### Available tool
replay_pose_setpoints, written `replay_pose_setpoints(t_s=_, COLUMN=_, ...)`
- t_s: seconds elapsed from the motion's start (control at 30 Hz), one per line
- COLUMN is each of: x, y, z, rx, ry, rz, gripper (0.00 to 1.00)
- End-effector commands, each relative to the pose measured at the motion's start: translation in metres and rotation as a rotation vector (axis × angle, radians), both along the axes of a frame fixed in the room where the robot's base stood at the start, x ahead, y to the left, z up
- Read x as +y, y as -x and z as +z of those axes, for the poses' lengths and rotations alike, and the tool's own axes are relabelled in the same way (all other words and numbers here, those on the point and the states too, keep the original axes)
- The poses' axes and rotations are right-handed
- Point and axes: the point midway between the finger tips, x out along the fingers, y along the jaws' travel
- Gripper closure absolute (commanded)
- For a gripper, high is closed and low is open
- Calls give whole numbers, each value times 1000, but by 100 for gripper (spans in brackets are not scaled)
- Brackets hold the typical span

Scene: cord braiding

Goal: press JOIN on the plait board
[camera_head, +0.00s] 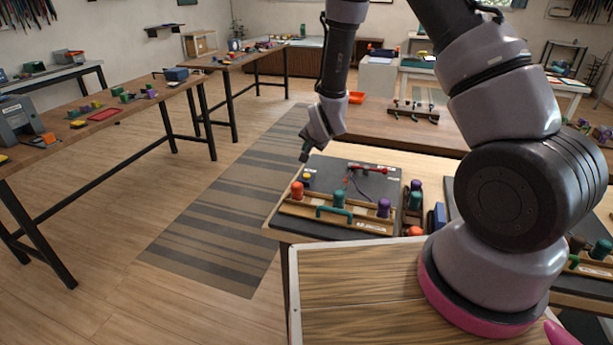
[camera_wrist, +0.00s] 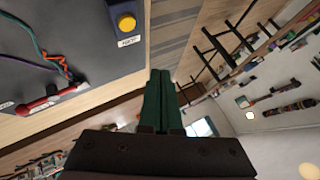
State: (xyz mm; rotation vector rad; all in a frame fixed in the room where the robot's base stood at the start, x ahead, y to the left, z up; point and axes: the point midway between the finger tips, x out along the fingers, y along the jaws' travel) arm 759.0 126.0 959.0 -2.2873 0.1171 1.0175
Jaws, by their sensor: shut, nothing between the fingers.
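The dark grey plait board (camera_head: 345,186) lies on a wooden table, and part of it fills the upper left of the wrist view (camera_wrist: 65,30). A yellow button (camera_head: 307,177) sits near its left edge. In the wrist view the yellow button (camera_wrist: 126,22) has a small white label, whose word I cannot read surely. A red bar (camera_head: 367,169) with coloured cords lies at the board's far side and shows in the wrist view (camera_wrist: 52,98). My gripper (camera_head: 304,157) is shut and empty, above the board's far left edge, apart from the button. Its green fingers (camera_wrist: 158,75) are together.
A wooden rack (camera_head: 325,216) with orange, teal and purple spools stands at the board's near side. More spools (camera_head: 415,192) stand to its right. The floor left of the table, with a striped rug (camera_head: 225,205), is clear.

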Motion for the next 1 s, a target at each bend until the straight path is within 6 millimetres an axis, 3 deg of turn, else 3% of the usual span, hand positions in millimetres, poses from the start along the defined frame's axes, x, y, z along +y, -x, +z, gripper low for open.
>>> replay_pose_setpoints(t_s=0.3, x=0, y=1, z=-47, rx=3, ry=1, rz=1, gripper=100)
replay_pose_setpoints(t_s=0.5, x=0, y=0, z=-64, rx=2, ry=1, rz=-1, gripper=100)
replay_pose_setpoints(t_s=1.0, x=0, y=0, z=-69, rx=0, ry=0, rz=0, gripper=100)
